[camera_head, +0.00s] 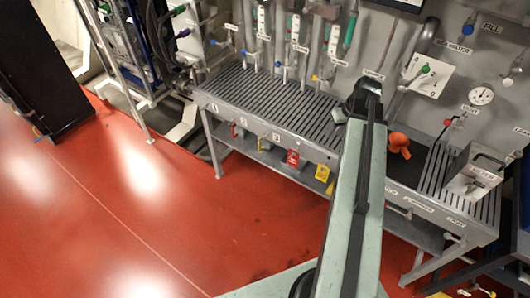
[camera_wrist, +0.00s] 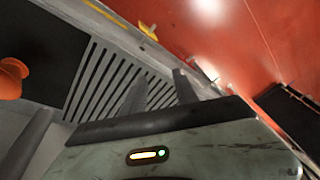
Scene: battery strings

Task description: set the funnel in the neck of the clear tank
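An orange piece that looks like the funnel (camera_head: 398,141) sits on the dark section of the bench, right of my arm. It also shows cut off at the left edge of the wrist view (camera_wrist: 11,80). My gripper (camera_wrist: 158,90) has two grey fingers standing apart, with bench slats visible between them and nothing held. In the head view its dark end (camera_head: 366,92) is over the bench near the back wall, up and left of the orange piece and apart from it. I cannot make out the clear tank in either view.
The slatted bench (camera_head: 270,103) runs along a wall of pipes, valves and gauges. A metal box with a handle (camera_head: 474,172) stands on its right end. Coloured tags hang below the front edge. A dark cabinet (camera_head: 38,75) stands far left. The red floor in front is clear.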

